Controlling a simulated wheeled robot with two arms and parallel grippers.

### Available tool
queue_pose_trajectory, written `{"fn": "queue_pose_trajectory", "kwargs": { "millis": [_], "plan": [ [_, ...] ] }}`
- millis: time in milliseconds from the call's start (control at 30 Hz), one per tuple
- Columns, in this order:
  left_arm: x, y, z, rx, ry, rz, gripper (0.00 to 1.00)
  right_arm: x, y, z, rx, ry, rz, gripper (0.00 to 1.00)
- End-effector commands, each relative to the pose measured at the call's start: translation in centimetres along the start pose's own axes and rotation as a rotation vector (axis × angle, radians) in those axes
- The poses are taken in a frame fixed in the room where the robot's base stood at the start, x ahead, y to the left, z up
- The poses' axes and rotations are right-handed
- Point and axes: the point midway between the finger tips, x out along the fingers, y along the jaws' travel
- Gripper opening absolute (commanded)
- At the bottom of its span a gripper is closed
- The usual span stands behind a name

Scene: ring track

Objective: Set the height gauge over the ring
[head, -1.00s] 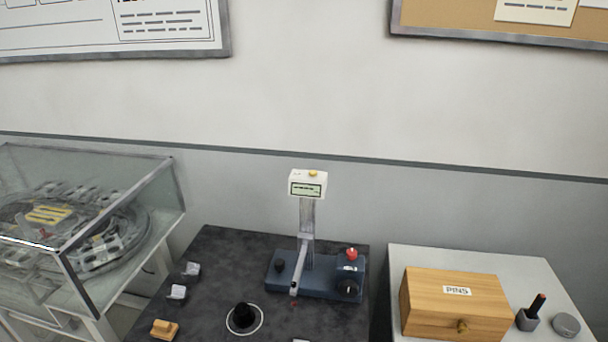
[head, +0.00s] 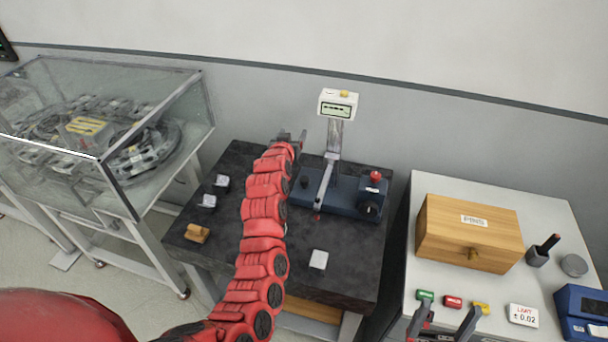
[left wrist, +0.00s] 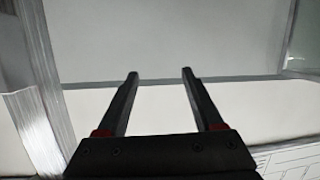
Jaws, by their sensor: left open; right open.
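The height gauge (head: 345,193) stands on the dark bench top, with a blue base, a grey column and a white display head (head: 338,104). Its slanted grey arm (head: 326,185) reaches toward the front. My left gripper (head: 291,136) is just left of the gauge's column, apart from it as far as I can tell. In the left wrist view my left gripper (left wrist: 160,75) is open and empty, facing pale surfaces. My right gripper (head: 446,322) is open at the bottom edge. The white circle with a black piece, seen earlier on the bench, is hidden behind my left arm.
The dark bench (head: 345,275) also holds a white square (head: 318,259), a wooden block (head: 197,233) and small grey blocks (head: 208,201). A glass case (head: 170,150) with a round track stands left. The right table (head: 400,290) carries a PINS box (head: 470,233).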

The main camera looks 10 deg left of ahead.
Motion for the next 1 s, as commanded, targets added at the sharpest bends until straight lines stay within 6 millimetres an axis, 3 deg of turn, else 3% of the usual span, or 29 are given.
{"fn": "queue_pose_trajectory", "kwargs": {
  "millis": [33, 167, 400, 600, 733, 1000],
  "plan": [
    [0.1, 0.4, -1.3, 0.020, -0.081, 0.029, 0.69, 0.3, 0.0, -0.1, 0.000, 0.000, 0.000, 0.80],
    [-1.4, 1.8, -1.7, 0.090, -0.337, 0.115, 0.69, 0.7, 0.0, -0.1, 0.000, 0.000, 0.000, 0.80],
    [-8.5, 2.6, -1.8, 0.248, -0.755, 0.225, 0.69, 1.3, 0.1, -0.2, 0.000, 0.000, 0.000, 0.80],
    [-12.2, 2.3, -1.6, 0.308, -0.912, 0.249, 0.69, 1.4, 0.1, -0.2, 0.000, 0.000, 0.000, 0.80],
    [-12.4, 2.3, -1.0, 0.313, -0.931, 0.253, 0.69, 1.2, 0.1, -0.2, 0.000, 0.000, 0.000, 0.80],
    [-10.8, 2.6, 1.1, 0.312, -0.925, 0.251, 0.69, 0.4, 0.0, -0.1, 0.000, 0.000, 0.000, 0.80]
  ]
}}
